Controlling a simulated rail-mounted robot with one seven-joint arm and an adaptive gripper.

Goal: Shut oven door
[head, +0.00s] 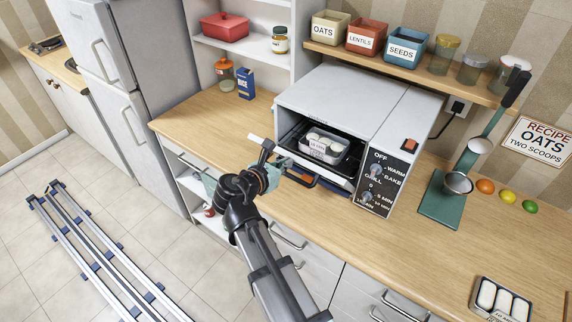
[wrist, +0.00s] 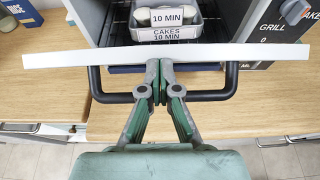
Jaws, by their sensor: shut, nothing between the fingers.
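The oven (head: 345,95) is a light grey countertop oven with its door (head: 259,141) open and folded down at the front. In the wrist view the door shows as a pale edge (wrist: 90,55) with a black bar handle (wrist: 215,95) on its near side. A tray of cakes labelled "CAKES 10 MIN" (head: 320,148) sits inside on a rack; it also shows in the wrist view (wrist: 167,33). My gripper (head: 267,148) is shut and empty in front of the door. In the wrist view its fingertips (wrist: 159,70) overlap the middle of the handle and door edge; I cannot tell whether they touch.
Oven knobs (head: 376,170) sit right of the opening. A shelf above holds bins (head: 365,37). The wooden counter (head: 205,118) is mostly clear left of the oven.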

